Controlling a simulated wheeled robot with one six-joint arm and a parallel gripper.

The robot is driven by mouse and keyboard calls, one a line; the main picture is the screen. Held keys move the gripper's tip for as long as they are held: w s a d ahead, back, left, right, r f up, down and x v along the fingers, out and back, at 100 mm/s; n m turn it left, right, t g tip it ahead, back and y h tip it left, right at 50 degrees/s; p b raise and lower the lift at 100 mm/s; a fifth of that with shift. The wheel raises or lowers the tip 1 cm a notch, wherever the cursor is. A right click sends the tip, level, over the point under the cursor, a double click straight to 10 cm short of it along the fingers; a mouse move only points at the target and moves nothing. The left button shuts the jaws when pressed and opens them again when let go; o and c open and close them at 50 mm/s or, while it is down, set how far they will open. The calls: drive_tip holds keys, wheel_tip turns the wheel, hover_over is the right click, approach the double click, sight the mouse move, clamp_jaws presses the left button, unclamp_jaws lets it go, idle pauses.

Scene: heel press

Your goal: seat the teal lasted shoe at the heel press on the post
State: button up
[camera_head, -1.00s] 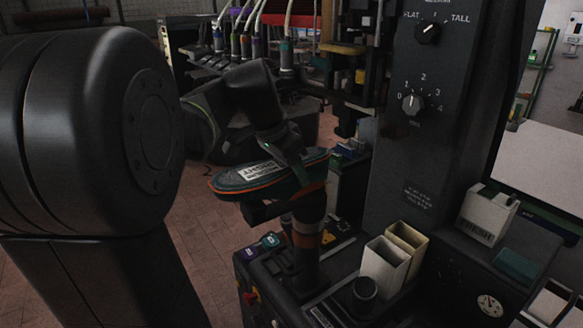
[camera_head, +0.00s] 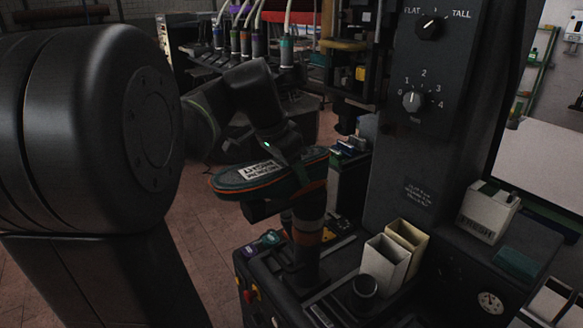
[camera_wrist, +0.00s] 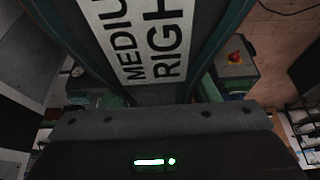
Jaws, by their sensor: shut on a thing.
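The teal lasted shoe (camera_head: 245,184), sole up with an orange edge and a white label, is held at the end of my arm above the press console. My gripper (camera_head: 292,166) is shut on it near its right end. In the wrist view the label (camera_wrist: 140,35) reads "MEDIU… RIGH…", and the shoe (camera_wrist: 215,50) runs up from the jaws. The post (camera_head: 308,225), dark with an orange band, stands directly below the shoe's right part. Whether the shoe touches the post top is hard to tell. The heel press (camera_head: 415,150) is the tall dark column with two dials.
Two cream bins (camera_head: 385,262) and a dark round cup (camera_head: 364,288) stand on the console right of the post. A white box (camera_head: 487,212) sits farther right. A red button (camera_wrist: 235,57) shows in the wrist view. Floor is open at left.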

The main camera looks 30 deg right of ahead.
drive_tip(key=shift+f, duration=0.25)
drive_tip(key=o, duration=1.3)
drive_tip(key=shift+c, duration=0.2)
drive_tip(key=v, duration=1.3)
drive_tip(key=shift+r, duration=0.4)
drive_tip(key=shift+f, duration=0.15)
drive_tip(key=x, duration=1.3)
drive_tip(key=shift+f, duration=0.4)
drive_tip(key=shift+r, duration=0.3)
